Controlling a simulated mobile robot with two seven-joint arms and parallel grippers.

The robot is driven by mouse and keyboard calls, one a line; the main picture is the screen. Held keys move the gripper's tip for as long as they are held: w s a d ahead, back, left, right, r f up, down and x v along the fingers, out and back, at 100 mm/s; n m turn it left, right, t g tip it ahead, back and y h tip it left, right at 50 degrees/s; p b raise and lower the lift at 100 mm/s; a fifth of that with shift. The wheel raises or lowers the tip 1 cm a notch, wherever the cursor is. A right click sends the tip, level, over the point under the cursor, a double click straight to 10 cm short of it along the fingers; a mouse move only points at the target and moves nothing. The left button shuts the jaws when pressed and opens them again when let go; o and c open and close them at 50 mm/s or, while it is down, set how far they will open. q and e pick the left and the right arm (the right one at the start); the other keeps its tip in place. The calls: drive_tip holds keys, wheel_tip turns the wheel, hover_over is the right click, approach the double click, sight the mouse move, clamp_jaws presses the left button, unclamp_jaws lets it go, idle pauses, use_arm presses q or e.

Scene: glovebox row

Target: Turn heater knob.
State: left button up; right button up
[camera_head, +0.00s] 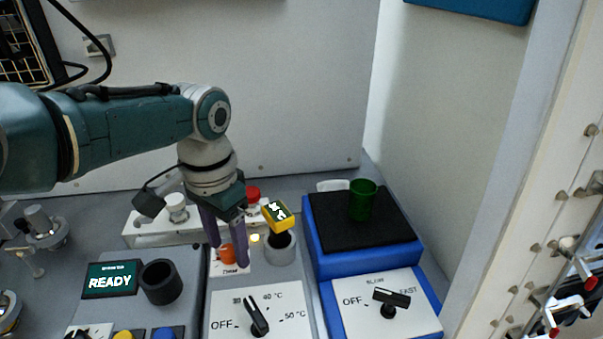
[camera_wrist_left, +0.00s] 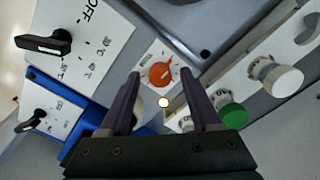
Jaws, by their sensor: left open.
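A black pointer knob (camera_head: 257,317) sits on a white temperature dial plate (camera_head: 287,325), marked OFF, 40 °C and 50 °C, at the front; it also shows at upper left in the left wrist view (camera_wrist_left: 45,43). An orange knob (camera_head: 227,253) sits on a small white plate behind the dial; its label is too small to read. My left gripper (camera_head: 228,251) points down over the orange knob, its purple fingers spread. In the left wrist view the orange knob (camera_wrist_left: 160,73) shows between the open fingertips, with nothing gripped. My right gripper is not in view.
A yellow-topped item (camera_head: 276,215) stands above a grey round holder (camera_head: 281,247) close right of the fingers. A blue stirrer-like unit (camera_head: 318,262) bears a green cup (camera_head: 363,200). A READY display (camera_head: 110,281) and black cup (camera_head: 161,282) stand left.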

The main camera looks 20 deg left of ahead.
sight(228, 249)
use_arm(q)
wheel_tip(228, 249, up, 10)
drive_tip(key=p, duration=0.4)
idle(0.3)
